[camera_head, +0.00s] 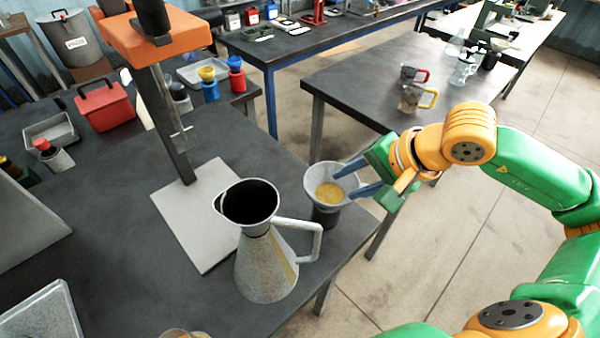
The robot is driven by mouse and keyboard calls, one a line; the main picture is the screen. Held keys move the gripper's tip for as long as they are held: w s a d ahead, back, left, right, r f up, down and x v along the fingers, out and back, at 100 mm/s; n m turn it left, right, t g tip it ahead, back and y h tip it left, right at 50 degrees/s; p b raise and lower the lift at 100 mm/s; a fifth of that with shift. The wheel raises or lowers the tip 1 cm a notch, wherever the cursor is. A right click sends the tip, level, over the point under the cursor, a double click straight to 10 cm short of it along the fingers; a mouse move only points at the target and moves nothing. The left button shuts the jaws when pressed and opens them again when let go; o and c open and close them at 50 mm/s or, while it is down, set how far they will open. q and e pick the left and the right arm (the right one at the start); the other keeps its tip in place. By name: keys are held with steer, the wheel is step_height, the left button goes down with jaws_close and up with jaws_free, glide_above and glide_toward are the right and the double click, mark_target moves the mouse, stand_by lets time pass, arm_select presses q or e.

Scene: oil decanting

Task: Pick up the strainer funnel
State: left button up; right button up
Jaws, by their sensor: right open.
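The strainer funnel (318,178) is a grey-white cone with a yellowish mesh in its bottom. It sits on a dark cylindrical holder (325,216) near the right edge of the dark table. My right gripper (352,181) comes in from the right with its two blue fingers apart at the funnel's right rim. One finger lies by the far rim and the other overlaps the near right side. I cannot tell whether they touch it. My left gripper is not in view.
A metal jug (266,270) with a handle stands just left of the funnel, close to it. A stand with a light grey base plate (200,225) is behind the jug. A red toolbox (105,108) is at the far left. Another table (350,85) holds two measuring cups.

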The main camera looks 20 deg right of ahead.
mark_target(344, 199)
steer(key=shift+s+f+p, duration=0.2)
steer(key=shift+p, duration=0.1)
steer(key=f, duration=0.1)
steer(key=w+f+p, duration=0.1)
steer(key=f, duration=0.1)
steer(key=f+p, duration=0.1)
steer(key=f, duration=0.1)
steer(key=shift+w+a+f, duration=0.25)
steer(key=shift+w+a, duration=0.05)
steer(key=shift+w, duration=0.1)
steer(key=shift+s, duration=0.15)
steer(key=shift+c, duration=0.4)
steer(key=shift+s+d+r, duration=0.1)
steer(key=shift+s+r, duration=0.15)
steer(key=shift+s, duration=0.2)
jaws_close()
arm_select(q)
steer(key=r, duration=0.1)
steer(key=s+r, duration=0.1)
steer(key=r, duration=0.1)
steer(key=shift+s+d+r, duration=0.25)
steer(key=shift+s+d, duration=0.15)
arm_select(e)
steer(key=shift+w, duration=0.15)
